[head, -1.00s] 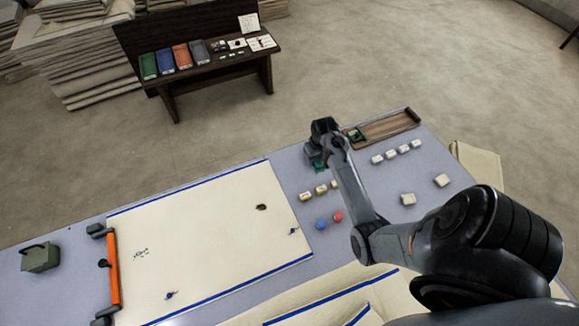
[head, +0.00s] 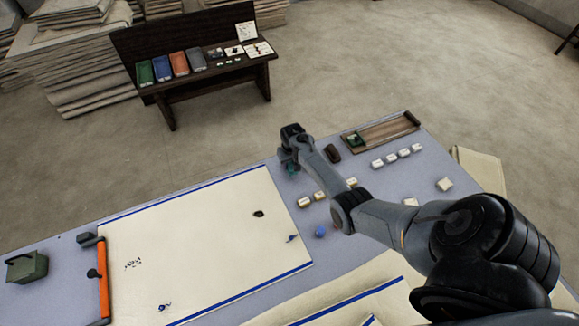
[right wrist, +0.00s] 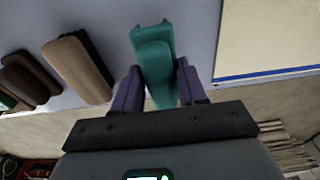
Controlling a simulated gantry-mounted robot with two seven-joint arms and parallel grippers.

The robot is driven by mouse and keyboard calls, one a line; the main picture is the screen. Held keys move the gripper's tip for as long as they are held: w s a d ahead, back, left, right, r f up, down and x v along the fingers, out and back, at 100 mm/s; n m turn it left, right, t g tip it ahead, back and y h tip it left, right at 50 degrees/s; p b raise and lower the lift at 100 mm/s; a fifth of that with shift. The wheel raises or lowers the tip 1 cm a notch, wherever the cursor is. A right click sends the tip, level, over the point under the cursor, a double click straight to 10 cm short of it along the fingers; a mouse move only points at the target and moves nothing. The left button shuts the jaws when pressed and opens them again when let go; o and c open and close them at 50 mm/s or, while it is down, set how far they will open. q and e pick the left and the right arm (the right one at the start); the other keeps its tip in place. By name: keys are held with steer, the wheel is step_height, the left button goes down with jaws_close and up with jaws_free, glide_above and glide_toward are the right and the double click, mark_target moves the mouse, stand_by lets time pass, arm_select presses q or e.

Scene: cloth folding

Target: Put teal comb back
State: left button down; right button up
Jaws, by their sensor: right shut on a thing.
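My right gripper (head: 291,168) is over the back edge of the grey table, left of the wooden tray. It is shut on the teal comb (right wrist: 155,65), which sits between the two purple fingers in the right wrist view. In the head view only a small teal bit (head: 292,170) shows under the gripper. Whether the comb touches the table is hard to tell. My left gripper is not in view.
A wooden tray (head: 395,134) holds a green item (head: 354,139). A dark brown object (head: 332,153) lies between tray and gripper. A cream cloth (head: 200,240) with blue edges covers the middle. Small pale blocks (head: 390,159) and a blue ball (head: 320,231) lie to the right.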

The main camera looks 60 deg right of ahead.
steer(key=shift+f, duration=1.05)
steer(key=shift+f+b, duration=0.15)
steer(key=shift+b, duration=0.15)
steer(key=o, duration=1.1)
